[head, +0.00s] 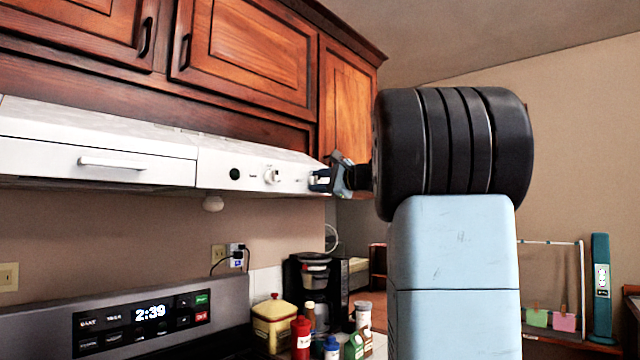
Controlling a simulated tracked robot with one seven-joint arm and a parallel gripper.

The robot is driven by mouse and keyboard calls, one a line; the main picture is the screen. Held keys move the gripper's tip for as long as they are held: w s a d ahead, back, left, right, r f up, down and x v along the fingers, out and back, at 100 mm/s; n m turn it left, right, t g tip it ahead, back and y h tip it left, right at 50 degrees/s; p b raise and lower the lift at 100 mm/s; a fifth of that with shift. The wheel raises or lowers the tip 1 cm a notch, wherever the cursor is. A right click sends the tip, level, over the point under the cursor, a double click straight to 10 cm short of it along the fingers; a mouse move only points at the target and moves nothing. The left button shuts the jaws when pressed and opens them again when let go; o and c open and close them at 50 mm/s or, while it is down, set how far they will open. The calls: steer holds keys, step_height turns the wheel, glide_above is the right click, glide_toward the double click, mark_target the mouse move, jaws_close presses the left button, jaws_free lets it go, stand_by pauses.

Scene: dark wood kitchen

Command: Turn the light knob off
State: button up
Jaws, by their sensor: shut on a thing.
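The white range hood (225,158) runs under the wooden cabinets. Its front panel carries a dark round knob or button (235,174) and a white knob (272,175) to the right of it. My gripper (314,182) is at the right end of this panel, to the right of the white knob and apart from it. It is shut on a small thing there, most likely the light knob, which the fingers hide. The knob's setting cannot be seen.
Wooden cabinets (250,50) sit just above the hood. Below are the stove's panel (140,315) with a clock, a coffee maker (310,280), a yellow canister (272,322) and several bottles. My arm blocks much of the right side.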

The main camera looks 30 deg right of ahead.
steer(key=shift+f+n, duration=0.35)
steer(key=shift+n, duration=0.15)
steer(key=o, duration=1)
steer(key=shift+a+r, duration=0.1)
steer(key=shift+r, duration=0.05)
steer(key=shift+s, duration=0.1)
steer(key=shift+s+r, duration=0.1)
steer(key=shift+s, duration=0.1)
steer(key=v, duration=1.3)
steer(key=shift+s, duration=0.1)
